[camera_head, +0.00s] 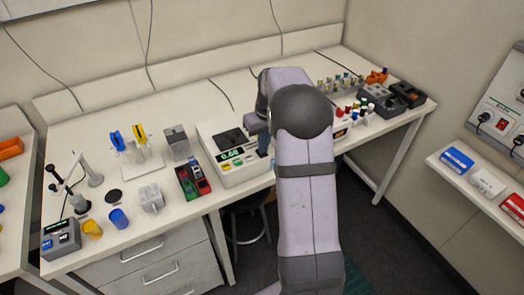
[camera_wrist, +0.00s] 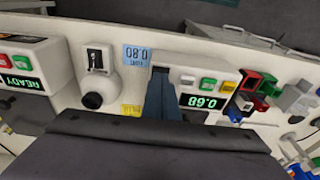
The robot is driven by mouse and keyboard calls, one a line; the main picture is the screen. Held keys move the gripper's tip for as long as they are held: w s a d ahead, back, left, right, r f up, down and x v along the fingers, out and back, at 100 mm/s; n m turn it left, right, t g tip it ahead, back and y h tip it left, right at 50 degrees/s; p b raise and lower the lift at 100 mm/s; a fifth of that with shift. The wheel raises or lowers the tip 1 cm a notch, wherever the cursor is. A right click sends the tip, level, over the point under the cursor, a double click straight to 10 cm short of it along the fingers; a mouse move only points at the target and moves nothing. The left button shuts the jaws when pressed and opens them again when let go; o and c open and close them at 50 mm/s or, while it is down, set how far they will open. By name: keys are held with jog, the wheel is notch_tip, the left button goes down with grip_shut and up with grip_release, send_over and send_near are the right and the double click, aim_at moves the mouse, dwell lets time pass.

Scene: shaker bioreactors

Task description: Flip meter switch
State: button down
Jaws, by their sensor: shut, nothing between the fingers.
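The meter (camera_head: 236,165) is a pale box on the bench with a dark top, a lit green display (camera_head: 231,155) and coloured buttons. In the head view my gripper (camera_head: 264,148) is beside the meter's right side, partly behind my arm. No switch on the meter can be clearly made out.
A pale unit with a black slot (camera_wrist: 96,60) and a black knob (camera_wrist: 92,101) is left of my gripper, near a blue card (camera_wrist: 136,56) and a yellow card (camera_wrist: 131,110). A READY-display device (camera_wrist: 22,68) is farther left. A coloured rack (camera_head: 193,181) stands left of the meter.

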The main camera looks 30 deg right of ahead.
dwell(0.3)
notch_tip(320, 180, up, 7)
jog(key=p, duration=0.6)
jog(key=shift+f, duration=0.1)
dwell(0.6)
